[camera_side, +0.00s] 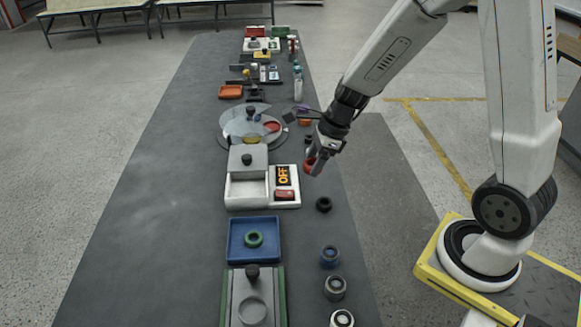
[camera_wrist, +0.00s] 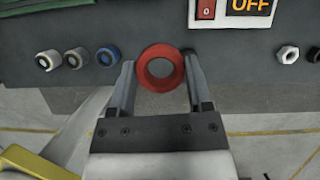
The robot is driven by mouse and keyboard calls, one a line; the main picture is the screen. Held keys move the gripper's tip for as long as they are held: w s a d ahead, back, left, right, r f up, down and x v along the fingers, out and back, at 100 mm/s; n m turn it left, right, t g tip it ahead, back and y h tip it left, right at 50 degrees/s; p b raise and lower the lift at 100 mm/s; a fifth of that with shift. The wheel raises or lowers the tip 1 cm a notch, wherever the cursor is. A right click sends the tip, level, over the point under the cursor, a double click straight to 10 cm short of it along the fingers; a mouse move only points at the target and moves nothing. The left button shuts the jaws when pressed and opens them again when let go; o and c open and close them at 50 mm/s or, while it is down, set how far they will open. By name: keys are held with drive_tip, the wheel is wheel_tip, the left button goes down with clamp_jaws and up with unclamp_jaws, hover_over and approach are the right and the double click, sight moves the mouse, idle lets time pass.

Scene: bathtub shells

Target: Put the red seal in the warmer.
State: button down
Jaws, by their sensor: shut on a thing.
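My gripper (camera_side: 314,168) is shut on the red seal (camera_wrist: 161,68), a ring with a round hole. In the wrist view the seal sits between the two fingertips of my gripper (camera_wrist: 160,77). In the side view the red seal (camera_side: 308,165) is held above the table's right side, right of the warmer. The warmer (camera_side: 232,202) is a white box with a display reading OFF (camera_side: 284,176) and a red switch (camera_side: 285,194). A grey lid (camera_side: 246,160) with a black knob is at its far part; the near part looks open. Its display (camera_wrist: 250,6) shows at the wrist view's top edge.
A blue tray (camera_side: 235,258) with a green ring (camera_side: 254,239) lies nearer the camera. A black ring (camera_side: 323,204) and several round fittings (camera_side: 330,257) line the right edge. A round dish with a clear cover (camera_side: 243,122) stands beyond the warmer. The table's left side is clear.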

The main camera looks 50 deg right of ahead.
drive_tip(key=shift+w+a+m+t+h, duration=0.9)
drive_tip(key=shift+w+a+m, duration=1)
drive_tip(key=shift+w+m, duration=1.25)
drive_tip(key=shift+s+f, duration=0.2)
drive_tip(key=shift+f, duration=1.95)
hover_over(250, 193)
drive_tip(key=s, duration=0.1)
wheel_tip(250, 193, down, 8)
drive_tip(key=shift+s+f, duration=0.1)
drive_tip(key=shift+s, duration=0.05)
drive_tip(key=shift+w+f, duration=0.6)
